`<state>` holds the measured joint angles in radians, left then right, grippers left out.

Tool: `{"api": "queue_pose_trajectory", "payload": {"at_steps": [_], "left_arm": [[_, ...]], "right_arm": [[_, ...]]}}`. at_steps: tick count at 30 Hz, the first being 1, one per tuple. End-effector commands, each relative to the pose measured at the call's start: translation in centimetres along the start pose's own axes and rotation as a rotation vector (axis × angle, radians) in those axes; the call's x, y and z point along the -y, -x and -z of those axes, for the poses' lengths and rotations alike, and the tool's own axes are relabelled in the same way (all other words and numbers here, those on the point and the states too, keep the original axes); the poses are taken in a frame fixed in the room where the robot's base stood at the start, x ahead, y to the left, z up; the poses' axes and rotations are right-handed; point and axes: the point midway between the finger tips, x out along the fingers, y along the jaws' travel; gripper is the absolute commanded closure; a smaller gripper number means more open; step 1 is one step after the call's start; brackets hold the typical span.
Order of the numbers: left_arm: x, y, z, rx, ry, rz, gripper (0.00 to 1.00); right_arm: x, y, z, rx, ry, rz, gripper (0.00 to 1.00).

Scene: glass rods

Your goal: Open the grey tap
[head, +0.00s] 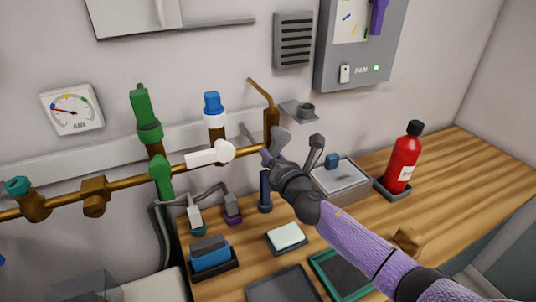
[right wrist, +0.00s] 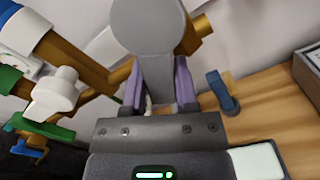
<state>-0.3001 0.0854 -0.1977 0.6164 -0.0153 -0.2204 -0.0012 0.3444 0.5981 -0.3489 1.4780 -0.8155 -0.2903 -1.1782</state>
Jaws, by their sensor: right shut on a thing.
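The grey tap (head: 280,138) is at the right end of the brown pipe, where the pipe meets an upright spout. In the right wrist view its round grey hub (right wrist: 142,25) and flat handle (right wrist: 157,78) fill the upper middle. My right gripper (head: 268,158) reaches up to it from the lower right. In the right wrist view its two purple fingers (right wrist: 159,85) are closed on either side of the grey handle. The gripper hides part of the handle in the head view. My left gripper is not in view.
A white lever (head: 208,155), a blue-capped valve (head: 212,103) and a green valve (head: 148,128) sit along the pipe (head: 125,184) to the left. A red bottle (head: 403,158) stands to the right.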

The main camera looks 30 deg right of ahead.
Motion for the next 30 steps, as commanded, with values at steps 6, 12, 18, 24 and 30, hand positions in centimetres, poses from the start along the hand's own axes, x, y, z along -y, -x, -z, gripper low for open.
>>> {"api": "queue_pose_trajectory", "payload": {"at_steps": [6,12,18,24,30], "left_arm": [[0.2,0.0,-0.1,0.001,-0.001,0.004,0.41],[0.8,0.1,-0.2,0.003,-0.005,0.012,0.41],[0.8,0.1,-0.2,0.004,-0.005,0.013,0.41],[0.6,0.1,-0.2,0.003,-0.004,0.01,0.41],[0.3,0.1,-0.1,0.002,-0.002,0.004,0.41]], "right_arm": [[1.0,0.0,-0.1,0.0,0.19,0.001,1.0],[1.6,0.0,-0.3,-0.001,0.335,0.0,1.0],[2.1,0.0,-0.5,-0.001,0.436,0.001,1.0],[2.3,0.0,-0.6,-0.001,0.492,0.0,1.0],[2.4,0.0,-0.6,0.0,0.514,0.0,1.0]]}}
